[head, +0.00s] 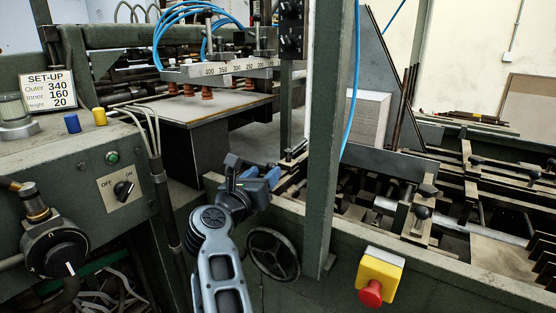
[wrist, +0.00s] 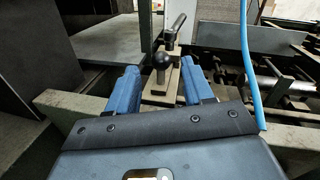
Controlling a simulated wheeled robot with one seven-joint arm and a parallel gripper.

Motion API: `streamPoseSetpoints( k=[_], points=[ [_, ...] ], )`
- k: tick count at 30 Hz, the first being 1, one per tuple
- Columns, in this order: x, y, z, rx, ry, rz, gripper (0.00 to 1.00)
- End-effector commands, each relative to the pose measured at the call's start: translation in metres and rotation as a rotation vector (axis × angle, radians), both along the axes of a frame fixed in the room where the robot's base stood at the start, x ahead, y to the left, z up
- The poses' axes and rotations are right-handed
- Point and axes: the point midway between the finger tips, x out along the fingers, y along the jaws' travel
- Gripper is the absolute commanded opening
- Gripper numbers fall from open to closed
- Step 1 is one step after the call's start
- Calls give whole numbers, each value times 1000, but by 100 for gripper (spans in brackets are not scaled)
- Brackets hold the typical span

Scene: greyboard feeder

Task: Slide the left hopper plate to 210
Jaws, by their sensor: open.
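My gripper (head: 254,172) is open near the machine's front rail, left of the green upright post. In the wrist view my gripper (wrist: 160,72) has its two blue fingers on either side of a black ball knob (wrist: 162,59) on a short post, with a gap to each finger. The knob stands on a narrow metal bar (wrist: 159,91); a black lever handle (wrist: 175,28) rises behind it. I cannot tell for sure which plate this knob belongs to. A number scale (head: 224,69) hangs at the top; its marks near 210 are too small to read surely.
The green post (head: 329,130) stands just right of my gripper. A handwheel (head: 273,254) and a red stop button (head: 371,292) are on the front. A blue hose (wrist: 248,70) hangs right of the fingers. A SET-UP card (head: 48,91) reads Outer 340, Inner 160, Height 20.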

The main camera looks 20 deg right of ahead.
Motion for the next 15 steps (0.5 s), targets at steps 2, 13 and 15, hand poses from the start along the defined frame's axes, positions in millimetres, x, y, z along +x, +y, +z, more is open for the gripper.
streamPoseSetpoints(
  k=[2,13,15],
  points=[
    [8,-10,1,1,2,-5,51],
    [45,-43,0,-1,0,-2,51],
    [48,-46,1,0,-1,-2,51]
  ],
)
